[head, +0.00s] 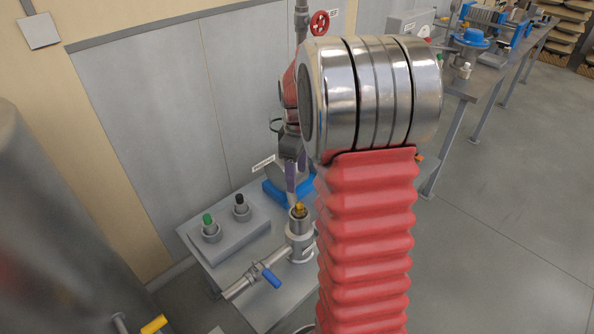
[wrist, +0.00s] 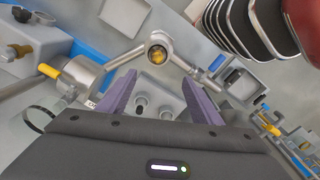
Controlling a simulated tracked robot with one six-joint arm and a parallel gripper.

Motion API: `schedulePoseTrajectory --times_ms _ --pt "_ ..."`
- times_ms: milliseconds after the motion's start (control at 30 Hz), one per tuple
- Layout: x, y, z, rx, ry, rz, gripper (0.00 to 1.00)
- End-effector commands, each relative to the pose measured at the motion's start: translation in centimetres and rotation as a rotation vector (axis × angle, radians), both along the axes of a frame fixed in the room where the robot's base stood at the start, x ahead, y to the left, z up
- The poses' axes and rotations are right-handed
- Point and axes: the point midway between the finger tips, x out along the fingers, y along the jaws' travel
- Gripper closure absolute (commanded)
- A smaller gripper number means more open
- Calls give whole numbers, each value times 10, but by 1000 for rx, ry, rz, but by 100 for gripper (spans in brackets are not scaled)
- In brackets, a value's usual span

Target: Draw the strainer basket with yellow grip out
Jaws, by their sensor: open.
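The strainer basket's yellow grip (head: 299,209) shows at the top of an upright grey metal housing (head: 301,246) on the bench. In the wrist view the yellow grip (wrist: 158,55) sits inside the housing's round mouth, beyond my fingertips and between their lines. The basket's body is hidden in the housing. My gripper (wrist: 160,85) is open, with two purple fingers apart and nothing between them. In the head view my gripper (head: 296,178) hangs above and behind the housing, partly hidden by my red-sleeved arm.
A grey block holds a green-topped piece (head: 208,224) and a black-topped piece (head: 240,205) left of the housing. A pipe with a blue lever (head: 271,278) joins the housing at front left. A large grey cylinder (head: 50,230) stands at far left. A red handwheel (head: 319,22) is behind.

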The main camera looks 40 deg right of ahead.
Motion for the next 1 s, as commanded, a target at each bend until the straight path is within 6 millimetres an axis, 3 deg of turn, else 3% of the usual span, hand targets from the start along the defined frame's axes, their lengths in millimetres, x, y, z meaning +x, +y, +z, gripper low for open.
schedulePoseTrajectory --times_ms 167,667,1000 --pt "2 -12 -11 9 16 22 41" --pt "2 -12 -18 8 17 23 41" --pt "2 -11 -59 9 18 23 41"
